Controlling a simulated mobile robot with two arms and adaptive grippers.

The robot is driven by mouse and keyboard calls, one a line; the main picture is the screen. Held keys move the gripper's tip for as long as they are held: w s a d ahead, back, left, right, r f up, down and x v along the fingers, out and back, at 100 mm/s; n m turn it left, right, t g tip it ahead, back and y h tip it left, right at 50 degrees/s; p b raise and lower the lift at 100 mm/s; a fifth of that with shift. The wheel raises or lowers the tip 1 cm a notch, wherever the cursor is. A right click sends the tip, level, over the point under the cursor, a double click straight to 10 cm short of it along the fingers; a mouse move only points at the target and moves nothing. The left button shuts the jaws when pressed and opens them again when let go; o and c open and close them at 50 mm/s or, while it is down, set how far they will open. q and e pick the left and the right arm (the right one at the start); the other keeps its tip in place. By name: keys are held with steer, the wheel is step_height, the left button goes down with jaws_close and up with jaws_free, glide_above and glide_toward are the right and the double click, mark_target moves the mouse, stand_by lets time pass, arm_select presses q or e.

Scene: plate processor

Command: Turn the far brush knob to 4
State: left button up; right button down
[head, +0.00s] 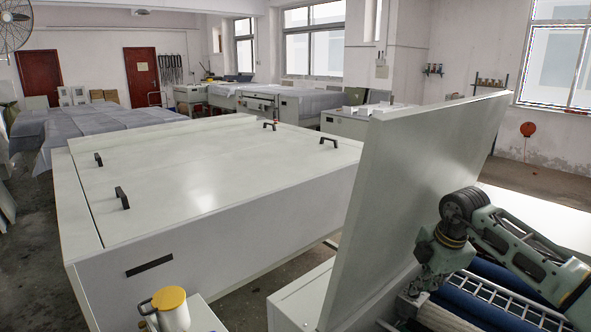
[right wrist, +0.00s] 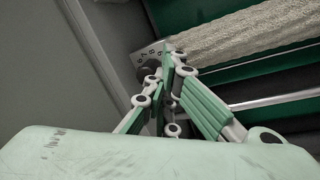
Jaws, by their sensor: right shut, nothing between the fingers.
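A dark round knob (right wrist: 150,73) shows in the right wrist view, partly hidden behind my gripper's fingers. It sits at a pale dial plate (right wrist: 149,53) with printed numbers; its pointer setting cannot be read. A beige, fuzzy brush roller (right wrist: 245,35) runs off to the right of the plate. My right gripper (right wrist: 168,62) is shut and empty, its fingertips right at the knob; whether they touch it I cannot tell. In the head view my right gripper (head: 412,292) reaches down into the opened machine beside the raised lid. My left gripper is not in view.
The raised pale lid (head: 415,170) stands close left of my right arm. Blue rollers (head: 475,298) and a white grid lie below the arm. A large white machine (head: 210,185) with black handles fills the middle. A yellow-lidded jug (head: 170,308) stands at the front.

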steer(key=shift+s+a+f, duration=0.1)
steer(key=shift+s+a, duration=0.1)
steer(key=shift+a, duration=0.05)
steer(key=shift+a, duration=0.35)
steer(key=shift+s, duration=0.15)
stand_by(0.4)
steer(key=shift+s, duration=0.15)
step_height(320, 180, up, 6)
steer(key=p, duration=0.3)
steer(key=shift+r+p, duration=0.2)
steer(key=shift+p, duration=0.15)
